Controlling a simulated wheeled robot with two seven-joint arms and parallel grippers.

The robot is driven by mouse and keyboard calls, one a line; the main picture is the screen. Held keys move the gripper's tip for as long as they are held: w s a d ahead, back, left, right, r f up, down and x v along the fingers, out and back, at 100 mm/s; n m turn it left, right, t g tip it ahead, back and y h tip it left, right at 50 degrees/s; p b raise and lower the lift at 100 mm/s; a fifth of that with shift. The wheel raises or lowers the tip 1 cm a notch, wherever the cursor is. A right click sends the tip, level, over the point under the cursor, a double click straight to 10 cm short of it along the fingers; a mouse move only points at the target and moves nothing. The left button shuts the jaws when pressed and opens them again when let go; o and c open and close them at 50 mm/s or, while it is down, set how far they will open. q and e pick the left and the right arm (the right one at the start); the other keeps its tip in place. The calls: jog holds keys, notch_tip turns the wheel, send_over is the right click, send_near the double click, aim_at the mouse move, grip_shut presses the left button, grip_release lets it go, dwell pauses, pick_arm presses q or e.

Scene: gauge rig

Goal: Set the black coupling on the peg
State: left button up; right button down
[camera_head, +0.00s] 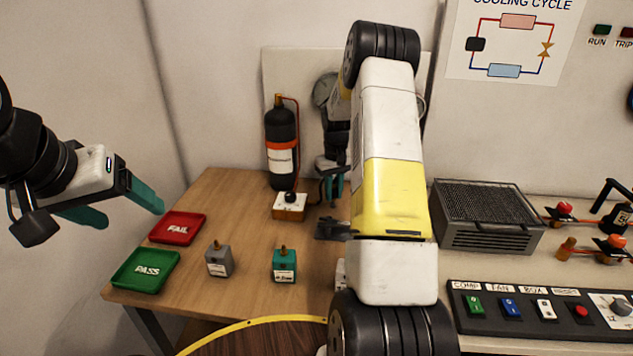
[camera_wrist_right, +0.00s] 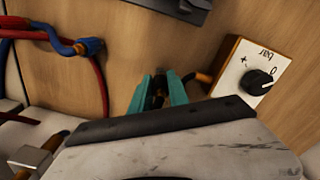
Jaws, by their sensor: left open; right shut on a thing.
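My right gripper (camera_head: 332,186) is behind my right arm in the head view, its teal fingers low beside the white box. In the wrist view its fingers (camera_wrist_right: 164,84) are shut on a small dark piece, the black coupling (camera_wrist_right: 159,98), mostly hidden between them. An orange-brown stub (camera_wrist_right: 198,78) is just right of the fingertips; whether it touches the coupling I cannot tell. I cannot make out the peg for certain. My left gripper (camera_head: 124,203) is open and empty, above the left table edge near the red tray.
A white box with a black knob (camera_head: 290,203) stands by the black cylinder (camera_head: 281,140). A grey block (camera_head: 219,260), teal block (camera_head: 285,265), red FAIL tray (camera_head: 199,237) and green PASS tray (camera_head: 117,277) are leftward. A dark metal piece (camera_head: 330,229) lies near my arm. Hoses (camera_wrist_right: 62,38) show upper left.

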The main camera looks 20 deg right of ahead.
jog(key=shift+f, duration=0.65)
jog(key=shift+f, duration=0.35)
dwell(0.3)
jog(key=c, duration=0.9)
grip_release()
jog(key=shift+o, duration=0.2)
jog(key=shift+r, duration=0.1)
notch_tip(320, 180, up, 8)
jog(key=shift+f, duration=0.15)
